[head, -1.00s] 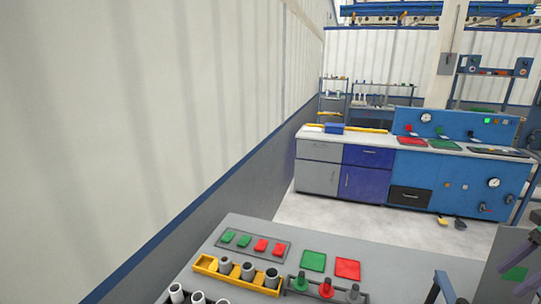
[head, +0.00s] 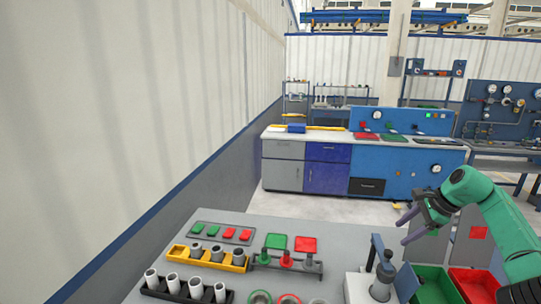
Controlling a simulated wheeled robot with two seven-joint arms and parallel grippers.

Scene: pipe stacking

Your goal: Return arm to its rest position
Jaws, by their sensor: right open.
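My right gripper (head: 414,218) is at the end of a green arm that comes in from the right. Its dark fingers are apart and empty. It hangs in the air above the right part of the grey table (head: 320,224), pointing left. My left gripper does not show. Pale pipes (head: 170,281) stand in a dark rack at the table's front. More pipes (head: 213,252) stand in a yellow rack (head: 178,250) behind it. A dark holder (head: 314,267) with green, red and grey posts stands to the right.
A grey fixture with an upright post (head: 376,252) stands below and left of my right gripper. A green bin (head: 433,289) and a red bin (head: 470,284) are below the arm. Green (head: 277,242) and red (head: 306,245) squares lie on the table. A blue workbench (head: 400,170) stands behind.

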